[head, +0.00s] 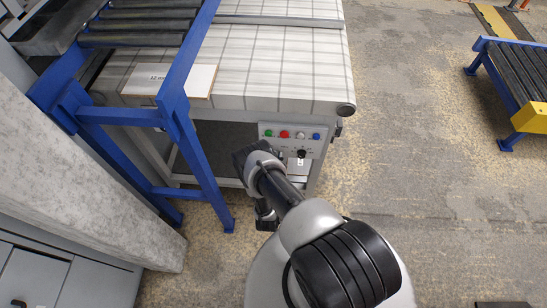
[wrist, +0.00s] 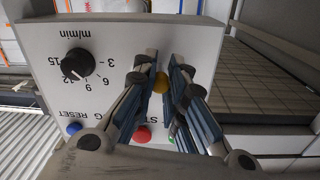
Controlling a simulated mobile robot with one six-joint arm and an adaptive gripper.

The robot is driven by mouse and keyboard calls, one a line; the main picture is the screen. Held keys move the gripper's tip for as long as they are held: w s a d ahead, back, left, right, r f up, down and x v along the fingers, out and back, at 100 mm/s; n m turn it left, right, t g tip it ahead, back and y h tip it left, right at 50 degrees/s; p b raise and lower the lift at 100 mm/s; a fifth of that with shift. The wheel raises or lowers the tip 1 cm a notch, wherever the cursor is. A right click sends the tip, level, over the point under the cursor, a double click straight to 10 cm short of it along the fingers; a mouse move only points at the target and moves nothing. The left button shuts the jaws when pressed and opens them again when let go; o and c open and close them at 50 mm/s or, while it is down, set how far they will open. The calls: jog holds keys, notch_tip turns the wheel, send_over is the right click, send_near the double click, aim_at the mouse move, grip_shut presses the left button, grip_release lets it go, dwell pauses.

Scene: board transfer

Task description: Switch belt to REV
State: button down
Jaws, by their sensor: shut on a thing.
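The control panel (head: 310,146) is on the belt's front corner in the head view. It shows upside down in the wrist view (wrist: 120,35). My gripper (wrist: 165,68) is at the panel face, its fingers closed around a small yellow-topped knob (wrist: 162,82), which looks like the belt selector. The fingers hide most of it, and I cannot read its labels or setting. In the head view the wrist covers that part of the panel.
A black speed knob (wrist: 78,65) and a blue reset button (wrist: 74,128) are beside the fingers. Red (wrist: 142,134) and green (wrist: 172,132) buttons are close to them. A blue frame (head: 185,120) stands left of my arm. The floor at right is clear up to another roller conveyor (head: 515,75).

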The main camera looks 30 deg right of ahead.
jog(key=n+t+y, duration=0.1)
jog(key=d+n+t+y, duration=0.1)
jog(key=y, duration=0.1)
jog(key=shift+s+d+n+y, duration=0.2)
jog(key=shift+s+n+y, duration=0.1)
jog(key=shift+s, duration=0.1)
jog(key=shift+d+n+t+y, duration=0.2)
jog(key=shift+n+t+y, duration=0.2)
jog(key=shift+n+y, duration=0.7)
jog(key=shift+y, duration=0.7)
jog(key=c, duration=1.6)
grip_release()
jog(key=shift+s, duration=0.1)
jog(key=s, duration=0.2)
jog(key=s+a, duration=0.1)
jog(key=s, duration=0.4)
jog(key=shift+a+r, duration=0.1)
jog(key=shift+a, duration=0.15)
